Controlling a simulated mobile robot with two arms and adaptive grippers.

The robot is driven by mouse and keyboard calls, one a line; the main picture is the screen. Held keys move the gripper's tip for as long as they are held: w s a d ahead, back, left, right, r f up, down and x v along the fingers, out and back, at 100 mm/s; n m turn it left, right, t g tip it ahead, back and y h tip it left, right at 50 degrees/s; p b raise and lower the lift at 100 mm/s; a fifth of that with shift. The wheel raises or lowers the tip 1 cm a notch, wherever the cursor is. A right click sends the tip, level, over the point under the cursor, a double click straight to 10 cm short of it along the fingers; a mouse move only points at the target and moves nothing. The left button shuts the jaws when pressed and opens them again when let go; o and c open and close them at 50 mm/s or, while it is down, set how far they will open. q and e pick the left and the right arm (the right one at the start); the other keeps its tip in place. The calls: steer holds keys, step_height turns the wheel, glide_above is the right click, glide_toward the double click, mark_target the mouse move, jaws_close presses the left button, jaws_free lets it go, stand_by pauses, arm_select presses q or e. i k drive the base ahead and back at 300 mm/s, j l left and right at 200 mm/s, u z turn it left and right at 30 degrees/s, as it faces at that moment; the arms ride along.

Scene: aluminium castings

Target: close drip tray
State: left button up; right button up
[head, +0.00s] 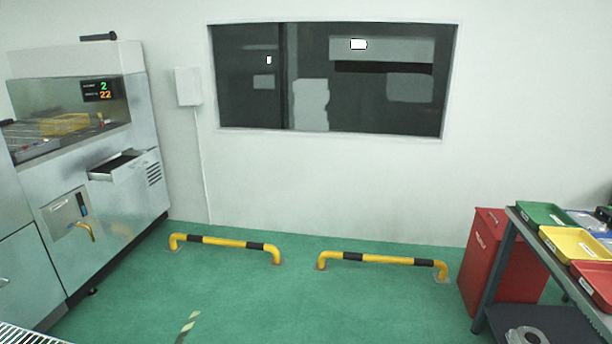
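The drip tray (118,172) is a shallow metal drawer with a dark inside. It sticks out of the front of the steel machine (145,120) on the left, above the yellow lever handle and left of a vent grille. It is pulled part of the way out. Neither of my grippers shows in the head view, and nothing touches the tray.
Yellow-black floor barriers (225,242) (380,259) stand before the back wall. A red bin (500,262) and a table with green (544,214), yellow (577,244) and red trays (597,282) are at right. A yellow lever (86,231) juts from the machine. The middle green floor is clear.

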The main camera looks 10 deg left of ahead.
mark_target(121, 163)
steer(key=i+u, duration=0.2)
steer(key=i, duration=0.3)
steer(key=i+u, duration=0.2)
steer(key=i, duration=0.25)
steer(key=i+l+u, duration=0.25)
steer(key=i, duration=0.2)
steer(key=i+l+u, duration=0.2)
steer(key=i, duration=0.25)
steer(key=i+j+u, duration=0.25)
steer(key=i+u, duration=1.15)
